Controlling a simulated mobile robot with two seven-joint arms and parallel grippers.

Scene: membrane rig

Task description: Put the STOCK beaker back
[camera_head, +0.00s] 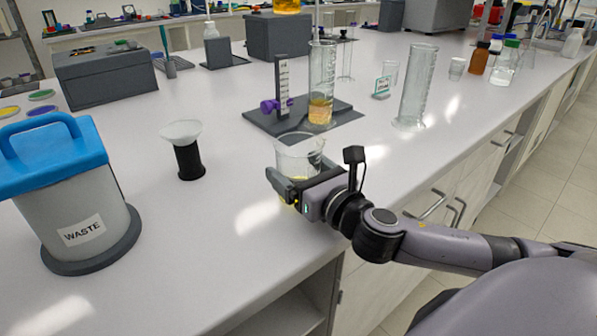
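A clear glass beaker (298,151) with a little yellow liquid is near the front edge of the bench. No label can be read on it, so I cannot tell whether it is the STOCK beaker. My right gripper (297,180) has its fingers around the beaker's side and appears shut on it. The gripper hides much of the lower beaker, and whether its base touches the bench is unclear. My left gripper is not in view.
A dark platform (262,121) behind the beaker bears a cylinder (321,80) with amber liquid and a scaled upright (282,85). An empty tall cylinder (416,88) stands right. A black funnel stand (189,160) and WASTE bin (75,190) are left. Bench between is clear.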

